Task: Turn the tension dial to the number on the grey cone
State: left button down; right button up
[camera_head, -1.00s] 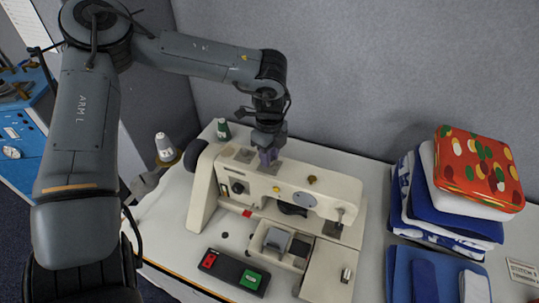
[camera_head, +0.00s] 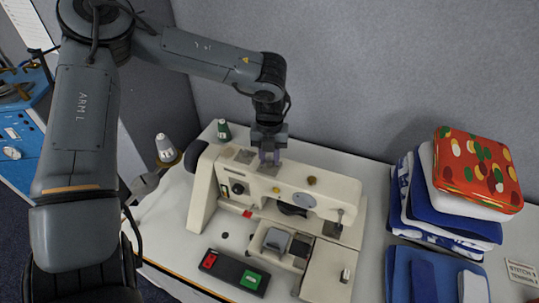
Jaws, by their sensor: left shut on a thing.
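The cream sewing machine (camera_head: 282,195) stands on the cloth table. My left gripper (camera_head: 268,160) points down at the top of its arm. Its fingers are shut on a small part there, which looks like the tension dial; the fingers hide it, and I cannot read its numbers. The grey cone (camera_head: 165,147) stands upright to the left of the machine; a number on it is too small to read. A dark round knob (camera_head: 238,188) sits on the machine's front.
A green cone (camera_head: 223,130) stands behind the machine. A control box with red and green buttons (camera_head: 235,273) lies in front. Folded cloths (camera_head: 440,222) with a red patterned tin (camera_head: 478,170) on top are stacked at the right. A grey wall panel rises behind.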

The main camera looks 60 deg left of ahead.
aim_at(269, 160)
pick_arm(q)
jog(key=m, duration=0.4)
jog(key=shift+m, duration=0.3)
jog(key=shift+m+p, duration=0.3)
jog(key=shift+m, duration=1.2)
jog(key=c, duration=0.8)
grip_release()
jog(key=shift+c, duration=0.2)
notch_tip(269, 160, up, 11)
